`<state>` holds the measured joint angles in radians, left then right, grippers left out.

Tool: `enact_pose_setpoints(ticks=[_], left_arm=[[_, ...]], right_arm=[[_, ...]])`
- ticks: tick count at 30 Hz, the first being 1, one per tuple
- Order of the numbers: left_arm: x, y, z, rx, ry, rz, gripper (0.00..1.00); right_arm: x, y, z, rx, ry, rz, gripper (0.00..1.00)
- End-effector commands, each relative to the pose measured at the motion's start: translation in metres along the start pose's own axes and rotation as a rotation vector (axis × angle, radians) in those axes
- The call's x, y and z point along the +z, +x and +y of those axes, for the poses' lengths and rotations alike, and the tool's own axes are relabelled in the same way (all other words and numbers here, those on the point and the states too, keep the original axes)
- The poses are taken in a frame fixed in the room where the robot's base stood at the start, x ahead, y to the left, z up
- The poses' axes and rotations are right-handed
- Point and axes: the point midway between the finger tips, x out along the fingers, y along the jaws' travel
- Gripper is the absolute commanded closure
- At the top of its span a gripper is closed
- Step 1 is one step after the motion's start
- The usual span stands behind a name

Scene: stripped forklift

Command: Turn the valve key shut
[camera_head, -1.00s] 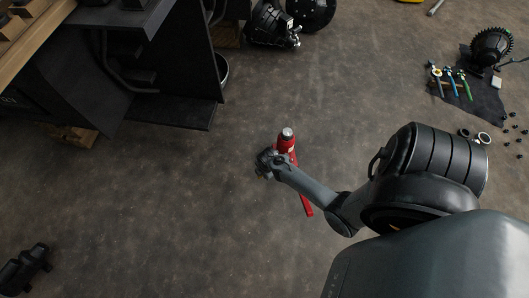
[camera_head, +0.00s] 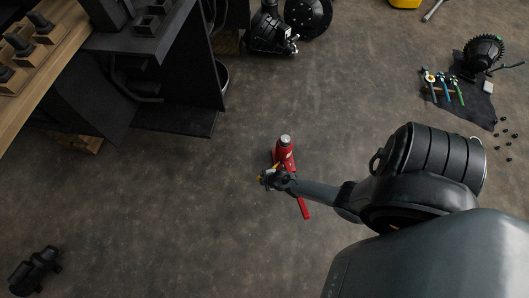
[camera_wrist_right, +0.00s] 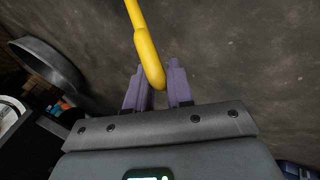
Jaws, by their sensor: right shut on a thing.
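A red bottle jack (camera_head: 285,150) with a silver top stands upright on the floor in the middle of the head view. A red bar (camera_head: 303,207) shows on the near side of my arm. My right gripper (camera_head: 267,179) is at the jack's near side, low down. The right wrist view shows its two purple fingers (camera_wrist_right: 158,84) closed around the lower bend of a yellow rod (camera_wrist_right: 147,45), which looks like the valve key. Only small yellow bits show in the head view. Where the key meets the jack is hidden. My left gripper is not in view.
A dark workbench frame (camera_head: 165,118) stands at the left. A black part (camera_head: 35,268) lies at bottom left. Black machine parts (camera_head: 268,32) are at the top. Tools lie on a dark mat (camera_head: 480,105) at right. The floor around the jack is clear.

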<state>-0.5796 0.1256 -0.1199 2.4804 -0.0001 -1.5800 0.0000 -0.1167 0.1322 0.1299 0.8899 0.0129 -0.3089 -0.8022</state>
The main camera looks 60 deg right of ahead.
Motion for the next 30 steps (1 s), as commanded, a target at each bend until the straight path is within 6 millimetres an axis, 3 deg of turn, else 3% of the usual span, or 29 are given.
enact_pose_setpoints(ticks=[11, 26, 27, 30], left_arm=[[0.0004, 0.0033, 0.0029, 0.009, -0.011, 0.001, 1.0], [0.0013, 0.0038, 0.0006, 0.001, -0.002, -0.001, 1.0], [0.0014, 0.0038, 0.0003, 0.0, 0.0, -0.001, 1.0], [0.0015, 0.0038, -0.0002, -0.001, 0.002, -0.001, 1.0]], right_arm=[[0.0012, 0.0011, -0.004, 0.104, 0.101, 0.03, 1.0], [0.002, 0.0011, -0.0041, 0.115, 0.112, 0.031, 1.0], [0.002, 0.0011, -0.0041, 0.115, 0.112, 0.031, 0.72], [0.0017, 0.0011, -0.0038, 0.115, 0.112, 0.032, 0.59]])
